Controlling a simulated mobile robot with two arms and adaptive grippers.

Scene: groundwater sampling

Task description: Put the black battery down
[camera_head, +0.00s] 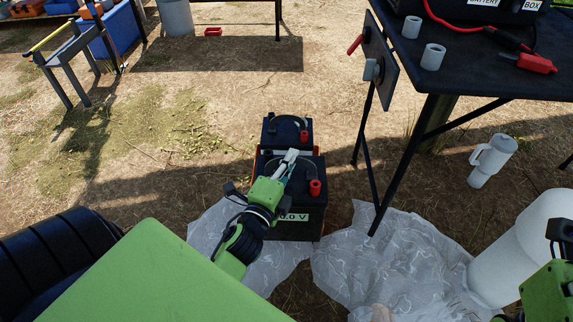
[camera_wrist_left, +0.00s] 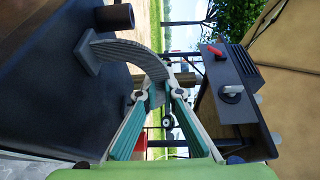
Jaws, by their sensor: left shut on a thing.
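The black battery (camera_head: 303,222), with a white voltage label and a red terminal, is upright in the lower middle of the head view. My left gripper (camera_head: 289,158) is over its top and shut on its curved grey handle (camera_wrist_left: 135,55). In the left wrist view the teal fingers (camera_wrist_left: 160,94) meet at that handle, and the battery's dark top (camera_wrist_left: 50,85) fills the left side. Whether its underside touches anything is hidden. Only part of my right gripper's green body (camera_head: 548,295) shows at the right edge; its fingers are out of the picture.
A second black battery (camera_head: 287,129) stands just behind, with orange edges (camera_head: 257,162) between the two. Crumpled clear sheeting (camera_head: 390,262) lies on the ground in front. A dark table (camera_head: 470,62) with its legs is at right, near a white mug (camera_head: 490,160). Open dirt lies left.

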